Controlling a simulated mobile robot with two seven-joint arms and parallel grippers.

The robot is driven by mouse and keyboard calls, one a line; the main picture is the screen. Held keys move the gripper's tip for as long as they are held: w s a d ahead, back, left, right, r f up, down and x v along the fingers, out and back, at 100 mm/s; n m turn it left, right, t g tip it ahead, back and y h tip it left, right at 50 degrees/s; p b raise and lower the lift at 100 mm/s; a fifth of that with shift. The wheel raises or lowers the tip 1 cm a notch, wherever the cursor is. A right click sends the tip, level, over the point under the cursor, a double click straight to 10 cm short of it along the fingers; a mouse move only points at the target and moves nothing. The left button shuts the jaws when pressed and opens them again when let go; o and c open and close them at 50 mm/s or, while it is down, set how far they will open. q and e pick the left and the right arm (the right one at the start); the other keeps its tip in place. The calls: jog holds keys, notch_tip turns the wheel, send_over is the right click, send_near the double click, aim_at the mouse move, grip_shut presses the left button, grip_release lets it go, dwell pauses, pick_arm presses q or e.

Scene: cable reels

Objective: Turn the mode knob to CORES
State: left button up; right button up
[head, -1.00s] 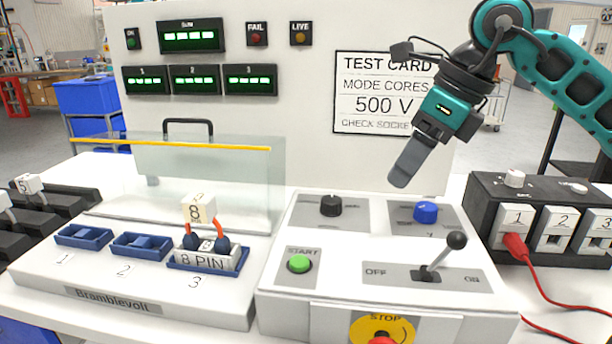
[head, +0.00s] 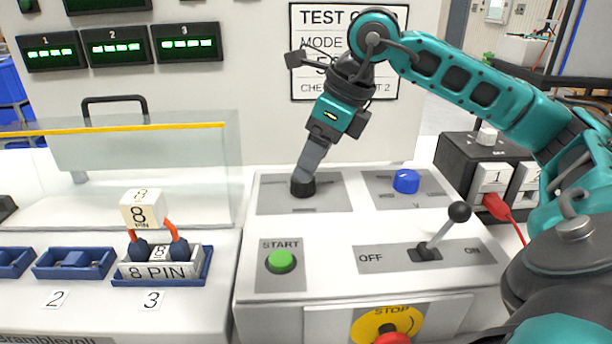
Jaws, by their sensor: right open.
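The black mode knob (head: 302,188) sits on a grey plate at the back left of the white control box. My right gripper (head: 304,180) points down at it, with its fingertips at the knob and covering its upper part. The jaws are open; whether they touch the knob I cannot tell. The knob's pointer and plate lettering are too small or hidden to read. The test card (head: 306,60) behind reads MODE CORES in part, now partly covered by my arm. My left gripper is not in view.
A blue knob (head: 406,181) stands right of the mode knob. A lever (head: 440,232), the green START button (head: 281,261) and the red STOP button (head: 393,338) are nearer. A clear guard (head: 150,180) and 8 PIN plug (head: 158,268) are left. A black socket box (head: 460,155) stands right.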

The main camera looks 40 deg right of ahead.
jog(key=shift+x, duration=1.8)
jog(key=c, duration=1)
